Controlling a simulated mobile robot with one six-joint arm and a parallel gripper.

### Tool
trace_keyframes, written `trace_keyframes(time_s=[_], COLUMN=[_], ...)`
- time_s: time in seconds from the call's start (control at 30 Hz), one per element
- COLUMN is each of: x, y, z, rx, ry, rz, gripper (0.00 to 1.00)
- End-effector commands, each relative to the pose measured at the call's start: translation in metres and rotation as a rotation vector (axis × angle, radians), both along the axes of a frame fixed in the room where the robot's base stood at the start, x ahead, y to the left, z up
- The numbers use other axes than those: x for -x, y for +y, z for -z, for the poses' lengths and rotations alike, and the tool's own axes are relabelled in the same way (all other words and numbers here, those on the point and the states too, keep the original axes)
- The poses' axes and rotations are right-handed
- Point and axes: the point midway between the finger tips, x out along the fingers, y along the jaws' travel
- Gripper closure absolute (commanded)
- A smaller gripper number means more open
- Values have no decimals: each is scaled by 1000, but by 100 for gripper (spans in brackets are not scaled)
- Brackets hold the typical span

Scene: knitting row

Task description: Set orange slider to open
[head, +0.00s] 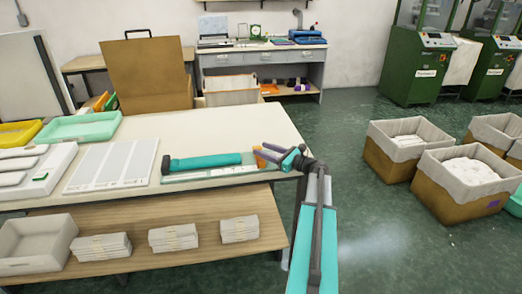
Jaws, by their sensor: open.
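A small orange piece (260,161), which looks like the orange slider, shows at the right end of a flat pale board with teal edges (205,174) on the white table. Its exact shape and setting are too small to tell. My gripper (264,154) is open at that end of the board, right beside the orange piece. The fingers partly cover it, and I cannot tell whether they touch it.
The white table (225,130) has bare room behind the board. A grey-white panel (112,165) lies left of it, with a green tray (80,127) farther back. White bundles (174,237) sit on the shelf below. Lined bins (466,180) stand on the floor at right.

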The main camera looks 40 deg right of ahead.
Motion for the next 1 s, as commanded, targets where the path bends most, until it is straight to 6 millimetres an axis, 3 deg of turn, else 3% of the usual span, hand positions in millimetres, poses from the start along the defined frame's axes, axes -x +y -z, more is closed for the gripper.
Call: trace_keyframes(time_s=[0.6, 1.0], x=[93, 110], y=[-24, -28], z=[1, 0], rx=[0, 0], ry=[-1, -1], rz=[5, 4], gripper=[57, 57])
